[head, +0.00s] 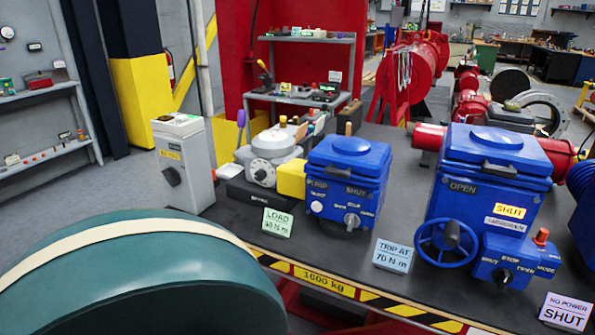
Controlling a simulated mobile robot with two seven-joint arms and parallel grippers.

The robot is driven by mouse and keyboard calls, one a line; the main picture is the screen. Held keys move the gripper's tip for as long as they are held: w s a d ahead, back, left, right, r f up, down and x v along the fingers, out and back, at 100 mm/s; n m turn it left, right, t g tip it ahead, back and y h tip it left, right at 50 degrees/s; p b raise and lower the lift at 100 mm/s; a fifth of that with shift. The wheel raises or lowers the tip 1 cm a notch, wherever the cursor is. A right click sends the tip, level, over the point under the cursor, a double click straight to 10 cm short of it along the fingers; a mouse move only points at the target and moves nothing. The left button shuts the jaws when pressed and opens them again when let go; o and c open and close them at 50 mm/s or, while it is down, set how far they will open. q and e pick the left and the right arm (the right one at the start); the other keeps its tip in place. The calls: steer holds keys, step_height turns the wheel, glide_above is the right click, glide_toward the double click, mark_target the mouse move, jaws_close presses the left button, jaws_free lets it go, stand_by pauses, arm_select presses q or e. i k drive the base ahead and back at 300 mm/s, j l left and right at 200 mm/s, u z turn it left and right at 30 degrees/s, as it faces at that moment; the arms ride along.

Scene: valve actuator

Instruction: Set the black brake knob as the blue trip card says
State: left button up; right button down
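The blue trip card (391,255) stands near the front edge of the bench and reads "TRIP AT 70 N m". A green card (277,222) to its left reads "LOAD" with a torque figure that looks like 40 N m. A round grey unit with a dial (263,171) sits on a black base (258,194) behind the green card; the base has a small label that looks like "BRAKE". A black knob (172,177) is on the front of a grey box (183,150) at the left; I cannot tell whether it is the brake knob. Neither gripper is in view.
Two blue actuators (347,165) (497,150) stand on the dark bench; the larger has a blue handwheel (447,243). A yellow block (291,179) joins the grey unit's right. Striped tape runs along the front edge.

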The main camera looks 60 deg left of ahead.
mark_target(260, 175)
steer(key=u, duration=2)
